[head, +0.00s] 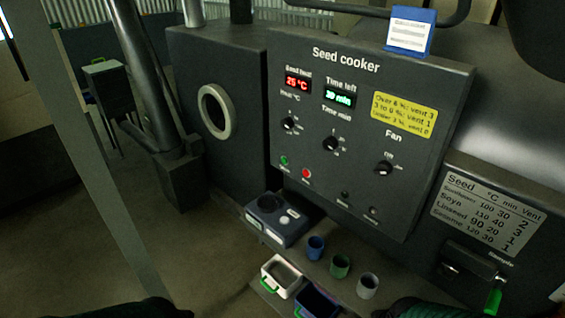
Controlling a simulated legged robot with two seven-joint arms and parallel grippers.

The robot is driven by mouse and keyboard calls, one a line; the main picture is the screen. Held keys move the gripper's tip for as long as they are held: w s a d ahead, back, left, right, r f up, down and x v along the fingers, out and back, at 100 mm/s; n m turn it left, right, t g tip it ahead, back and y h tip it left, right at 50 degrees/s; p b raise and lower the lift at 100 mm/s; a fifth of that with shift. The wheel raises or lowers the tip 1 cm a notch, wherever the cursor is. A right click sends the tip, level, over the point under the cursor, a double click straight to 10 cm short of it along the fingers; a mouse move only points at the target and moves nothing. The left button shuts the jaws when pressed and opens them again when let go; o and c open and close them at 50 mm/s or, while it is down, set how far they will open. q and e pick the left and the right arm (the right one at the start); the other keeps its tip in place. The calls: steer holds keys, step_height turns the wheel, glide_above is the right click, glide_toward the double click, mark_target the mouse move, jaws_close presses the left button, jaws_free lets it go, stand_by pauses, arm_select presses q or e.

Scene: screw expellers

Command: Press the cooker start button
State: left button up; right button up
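The seed cooker panel (436,185) is a dark upright board titled "Seed cooker", in the middle of the head view. A small green button (284,160) and a red button (306,173) sit at its lower left; their labels are too small to read surely. Nothing covers or touches either button. Above them are a red display (298,83) reading about 25 °C and a green display (339,96) reading 30 min. The panel also has a heat knob (289,125), a time knob (331,144) and a fan knob (383,168). Neither gripper shows clearly.
A dark device (283,219), several small cups (340,265) and a white green-handled tray (281,277) stand below the panel. A settings plate (487,212) and a green-handled sample lever (494,296) are at right. A grey post (85,150) crosses the left. Space before the buttons is clear.

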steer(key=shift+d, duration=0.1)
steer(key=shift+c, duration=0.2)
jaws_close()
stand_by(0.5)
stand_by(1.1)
